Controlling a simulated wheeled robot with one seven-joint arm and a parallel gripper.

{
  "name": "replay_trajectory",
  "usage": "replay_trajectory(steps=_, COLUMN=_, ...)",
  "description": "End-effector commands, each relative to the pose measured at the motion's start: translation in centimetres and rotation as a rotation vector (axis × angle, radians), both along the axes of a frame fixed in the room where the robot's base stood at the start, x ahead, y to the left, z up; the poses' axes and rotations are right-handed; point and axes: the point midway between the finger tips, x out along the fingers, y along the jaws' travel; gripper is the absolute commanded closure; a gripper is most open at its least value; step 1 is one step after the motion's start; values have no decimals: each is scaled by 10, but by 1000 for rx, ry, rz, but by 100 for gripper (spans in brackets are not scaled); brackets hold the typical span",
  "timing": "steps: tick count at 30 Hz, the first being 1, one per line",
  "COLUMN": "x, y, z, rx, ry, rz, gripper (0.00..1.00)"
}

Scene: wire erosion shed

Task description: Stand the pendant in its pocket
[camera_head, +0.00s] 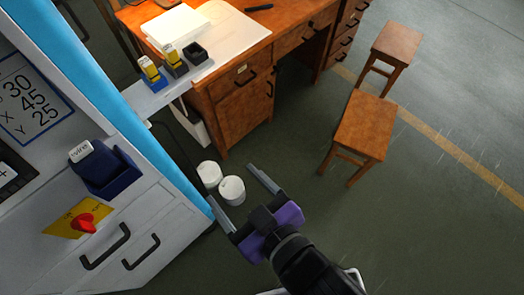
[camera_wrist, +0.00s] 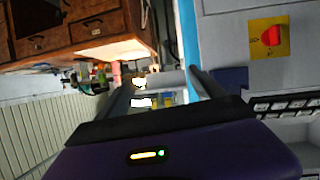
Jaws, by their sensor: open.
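Two small yellow-and-black units with white tops, pendant-like, stand on a ledge beside the desk. The left unit (camera_head: 149,67) is in a blue holder (camera_head: 154,81); the right unit (camera_head: 171,54) is in a dark holder (camera_head: 178,69). A third, black holder (camera_head: 195,53) beside them looks empty. I cannot tell which unit is the task's pendant. My gripper (camera_head: 231,184) is open and empty, well apart from them; its fingers also show in the wrist view (camera_wrist: 160,80).
The grey machine (camera_head: 150,225) with a red knob (camera_head: 84,223) fills the left. A wooden desk (camera_head: 237,75) with papers stands at the back. Two white tubs (camera_head: 232,190) sit on the floor near my fingers. Two wooden stools (camera_head: 364,125) stand right; floor between is free.

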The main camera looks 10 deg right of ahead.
Motion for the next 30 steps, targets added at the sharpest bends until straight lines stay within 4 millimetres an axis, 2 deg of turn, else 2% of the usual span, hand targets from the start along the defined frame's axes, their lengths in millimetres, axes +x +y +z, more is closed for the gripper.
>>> replay_trajectory(steps=1, x=-7, y=-23, z=-12, rx=-2, ry=11, rz=-28, gripper=22)
replay_trajectory(steps=6, x=-38, y=-83, z=-29, rx=25, ry=2, rz=-110, gripper=22)
replay_trajectory(steps=11, x=-78, y=-134, z=-33, rx=58, ry=-13, rz=-219, gripper=22)
replay_trajectory(steps=15, x=-115, y=-169, z=-25, rx=84, ry=-37, rz=-326, gripper=22)
replay_trajectory(steps=18, x=-136, y=-186, z=-17, rx=96, ry=-55, rz=-392, gripper=22)
replay_trajectory(steps=22, x=-154, y=-199, z=-8, rx=103, ry=-73, rz=-449, gripper=22)
replay_trajectory(steps=30, x=-160, y=-203, z=-4, rx=105, ry=-83, rz=-468, gripper=22)
